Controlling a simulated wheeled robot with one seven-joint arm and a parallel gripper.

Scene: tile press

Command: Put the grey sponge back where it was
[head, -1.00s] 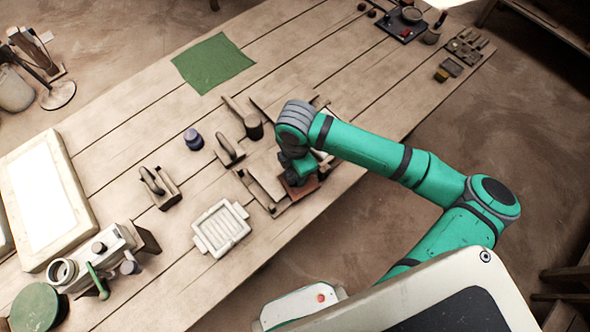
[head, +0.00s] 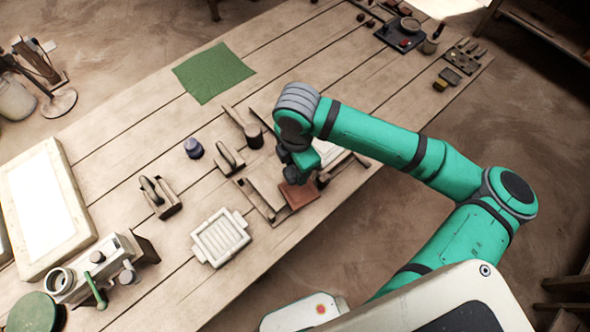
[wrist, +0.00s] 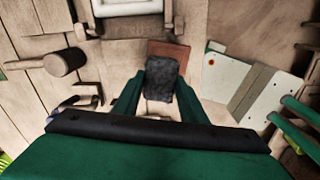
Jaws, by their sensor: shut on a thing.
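My gripper (wrist: 159,98) is shut on the grey sponge (wrist: 160,78), a dark, rough block between the two green fingers in the wrist view. In the head view my gripper (head: 296,170) is above the plank table, beside and over the far edge of a reddish-brown tile (head: 299,195). The sponge cannot be made out clearly there. The tile also shows in the wrist view (wrist: 168,49), just beyond the sponge; whether they touch is unclear, but a gap seems visible.
A white slatted tray (head: 220,238) stands left of the tile. A wooden-handled tool (head: 229,157) and a dark blue pot (head: 193,148) stand further left. A green cloth (head: 213,72) lies at the back. Small yellow (head: 440,85) and grey (head: 450,76) blocks lie at the far right.

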